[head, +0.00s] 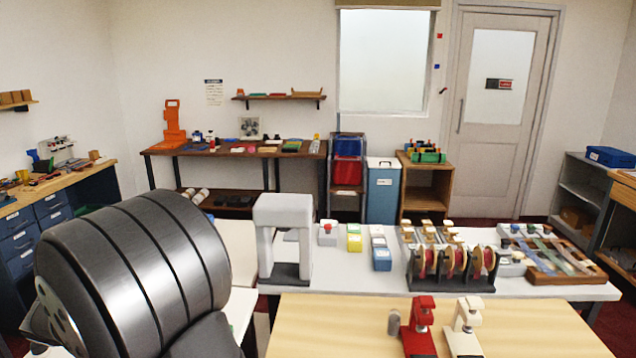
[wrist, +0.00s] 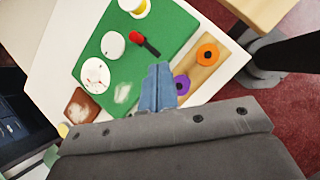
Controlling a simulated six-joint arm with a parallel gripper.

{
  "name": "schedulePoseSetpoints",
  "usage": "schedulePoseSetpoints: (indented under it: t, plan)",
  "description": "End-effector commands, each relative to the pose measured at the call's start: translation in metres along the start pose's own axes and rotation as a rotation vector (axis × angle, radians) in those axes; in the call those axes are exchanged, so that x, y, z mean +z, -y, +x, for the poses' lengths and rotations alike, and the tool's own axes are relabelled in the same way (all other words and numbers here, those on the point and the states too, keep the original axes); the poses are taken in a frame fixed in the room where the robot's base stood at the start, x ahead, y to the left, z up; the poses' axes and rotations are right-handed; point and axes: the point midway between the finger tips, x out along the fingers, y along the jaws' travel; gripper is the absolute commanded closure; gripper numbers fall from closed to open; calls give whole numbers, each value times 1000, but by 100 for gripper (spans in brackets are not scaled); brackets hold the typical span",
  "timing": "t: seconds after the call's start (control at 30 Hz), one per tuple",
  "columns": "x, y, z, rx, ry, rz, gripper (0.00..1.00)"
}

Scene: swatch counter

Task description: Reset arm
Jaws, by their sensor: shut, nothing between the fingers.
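My gripper (wrist: 159,70) shows in the wrist view with its two blue-grey fingers together, shut and empty. It points over a white table (wrist: 58,62) with a green mat (wrist: 92,52) on it. The fingertips appear in front of the mat's edge, beside a wooden board (wrist: 203,72) with an orange ring (wrist: 208,54) and a purple ring (wrist: 181,85). I cannot tell how high the fingers are above these. In the head view a large dark grey part of my arm fills the lower left, and my gripper does not show there.
The mat holds white round pieces (wrist: 112,45), a red-tipped tool (wrist: 137,38) and a yellow-rimmed cup (wrist: 134,6). In the head view, a white counter (head: 345,284) bears a grey press (head: 284,222) and a spool rack (head: 452,265). A wooden table (head: 310,325) in front holds red and cream devices.

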Motion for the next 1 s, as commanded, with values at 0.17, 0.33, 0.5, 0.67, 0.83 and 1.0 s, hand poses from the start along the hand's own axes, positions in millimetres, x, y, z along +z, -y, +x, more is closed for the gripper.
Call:
schedulePoseSetpoints:
  t: [0.17,0.33,0.5,0.67,0.83,1.0]
  plan:
    - [18,-8,0,-82,-78,182,100]
    - [34,-16,-2,-158,-158,345,100]
    - [50,-25,-8,-231,-242,499,100]
    - [66,-34,-15,-296,-325,636,100]
    - [84,-45,-24,-360,-420,772,100]
    - [94,-52,-28,-414,-497,867,100]
